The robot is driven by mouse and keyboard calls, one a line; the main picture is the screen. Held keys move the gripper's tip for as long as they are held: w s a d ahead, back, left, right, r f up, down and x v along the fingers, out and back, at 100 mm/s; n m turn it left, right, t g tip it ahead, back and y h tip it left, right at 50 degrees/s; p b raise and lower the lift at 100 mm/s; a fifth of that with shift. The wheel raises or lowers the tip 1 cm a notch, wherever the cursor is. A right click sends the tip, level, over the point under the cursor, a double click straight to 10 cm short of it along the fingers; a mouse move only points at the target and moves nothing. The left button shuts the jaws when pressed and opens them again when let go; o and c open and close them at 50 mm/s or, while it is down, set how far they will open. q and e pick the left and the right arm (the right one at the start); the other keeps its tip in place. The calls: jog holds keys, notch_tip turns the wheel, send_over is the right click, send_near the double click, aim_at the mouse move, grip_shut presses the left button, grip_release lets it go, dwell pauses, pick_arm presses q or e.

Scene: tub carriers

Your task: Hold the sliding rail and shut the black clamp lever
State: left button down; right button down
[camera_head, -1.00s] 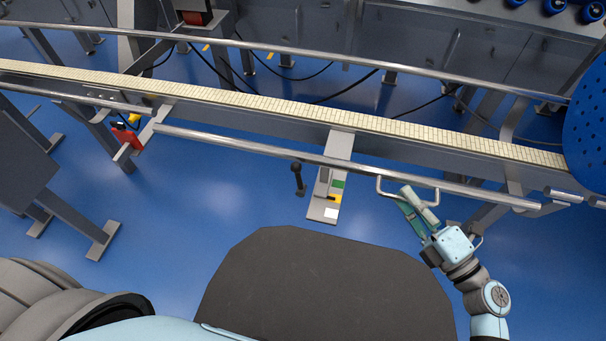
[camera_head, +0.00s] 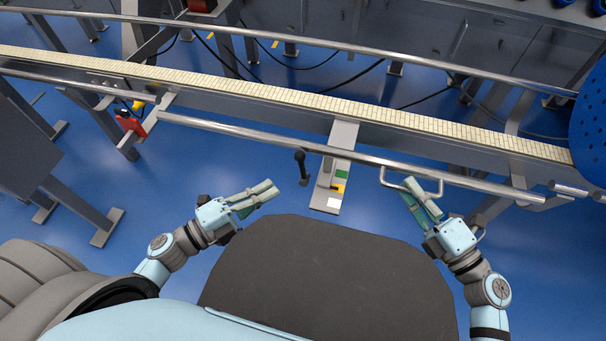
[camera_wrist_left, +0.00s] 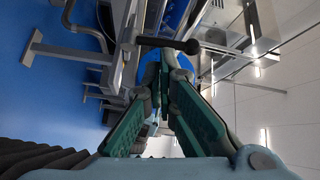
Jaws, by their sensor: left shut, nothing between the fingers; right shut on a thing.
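The sliding rail (camera_head: 240,134) is a silver tube running along the near side of the conveyor, with a U-shaped handle (camera_head: 440,187) on its right part. My right gripper (camera_head: 411,190) is shut on the handle at its left side. The black clamp lever (camera_head: 302,167) stands at the left side of a grey bracket (camera_head: 341,137), its knob end close below the rail. My left gripper (camera_head: 270,189) is shut and empty, left of and below the lever, apart from it. In the left wrist view the lever (camera_wrist_left: 165,43) crosses just beyond the fingertips.
The conveyor (camera_head: 330,103) with its pale belt runs across behind the rail. A green, a yellow and a white patch mark the bracket's lower part. A red part (camera_head: 130,123) hangs at the left. Blue floor (camera_head: 230,165) is clear between the red part and the lever.

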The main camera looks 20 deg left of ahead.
aim_at(303, 168)
pick_arm(q)
jog(key=d+m+h, duration=0.1)
jog(key=s+d+r+m+g, duration=0.1)
jog(key=s+d+m+g+h, duration=0.1)
jog(key=shift+s+r+m+h, duration=0.25)
jog(key=shift+r+m+h, duration=0.05)
jog(key=shift+r+m, duration=0.1)
jog(key=x, duration=1)
jog(key=shift+w+d, duration=0.1)
jog(key=shift+w, duration=0.1)
jog(key=a, duration=0.4)
jog(key=shift+w+a+f, duration=0.1)
jog(key=shift+w+f, duration=0.15)
jog(key=shift+f, duration=0.05)
